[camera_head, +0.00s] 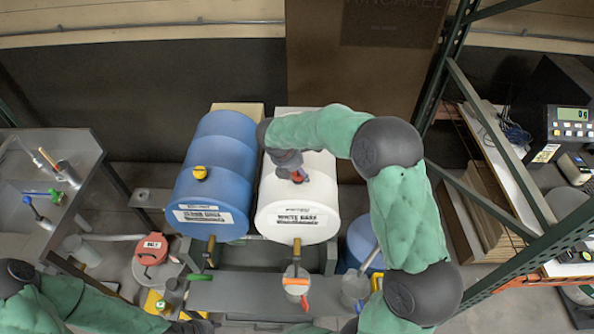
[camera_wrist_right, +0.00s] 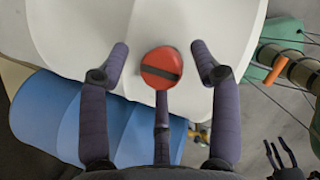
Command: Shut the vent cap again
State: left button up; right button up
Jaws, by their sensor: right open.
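The red vent cap (camera_wrist_right: 162,67) sits on top of the white drum (camera_head: 298,218); a dark bar crosses its face. In the head view the cap (camera_head: 299,177) is partly covered by my right gripper (camera_head: 288,163). In the right wrist view my right gripper (camera_wrist_right: 160,52) is open, with one finger on each side of the cap and a third below it, none visibly closed on it. Whether the cap is open or shut is not clear. My left gripper (camera_head: 190,325) is at the bottom edge, partly cut off; its jaws are unclear.
A blue drum (camera_head: 215,150) with a yellow cap (camera_head: 200,173) lies left of the white one. Taps (camera_head: 297,250) stick out in front. A red safety can (camera_head: 152,249) stands lower left. Green rack posts (camera_head: 450,60) rise to the right.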

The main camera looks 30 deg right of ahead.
jog(key=shift+a, duration=0.1)
jog(key=c, duration=1.1)
jog(key=shift+m, duration=0.3)
jog(key=m+g, duration=0.1)
jog(key=m, duration=0.2)
jog(key=shift+w+m+g+p, duration=0.2)
jog(key=shift+m+g+p, duration=0.1)
jog(key=shift+g+p, duration=0.1)
jog(key=m, duration=0.2)
jog(key=m+g+p, duration=0.1)
jog(key=m, duration=0.1)
jog(key=shift+w+d+m+g, duration=0.1)
jog(key=shift+d+m+g, duration=0.1)
jog(key=shift+m+g, duration=0.1)
jog(key=m, duration=0.2)
jog(key=m+g+y, duration=0.1)
jog(key=m, duration=0.1)
jog(key=shift+w+d+y+p, duration=0.1)
jog(key=shift+y+p, duration=0.2)
jog(key=shift+m+g+y, duration=0.25)
jog(key=shift+m+y, duration=0.15)
jog(key=shift+m, duration=0.85)
jog(key=shift+m+g+y, duration=0.25)
jog(key=shift+m+y, duration=0.15)
jog(key=shift+m, duration=0.85)
jog(key=shift+f, duration=0.1)
